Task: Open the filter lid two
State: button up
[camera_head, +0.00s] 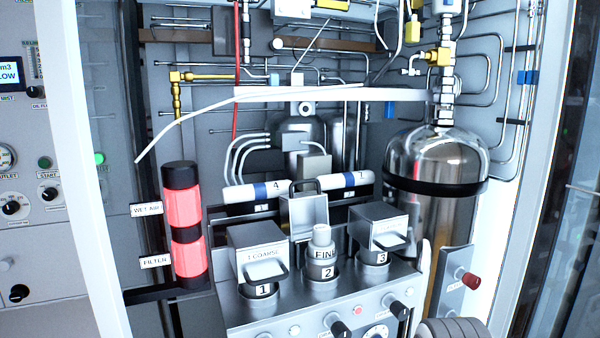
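The filter housing two (321,285) stands in the middle of the grey filter panel, marked 2. A pale cartridge labelled FINE (321,246) stands upright in it, uncovered. The filter lid two (303,214) appears as a grey block behind the cartridge, tipped up, with its dark loop handle (304,186) at the top. The lid one (256,240), labelled COARSE, sits over housing 1 at left. The lid three (378,222) sits over housing 3 at right. I cannot make out my gripper in this view.
A red-lit column (187,225) stands left of the filters. A steel tank (435,160) stands at the right rear. White cylinders (257,191) lie behind the lids. Knobs line the panel front. A dark ribbed shape (453,328) at the bottom edge is cut off and unclear.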

aim_at(301, 211)
jog(key=u, duration=1.65)
jog(key=k, duration=0.85)
jog(key=z, duration=0.8)
jog(key=i, duration=1)
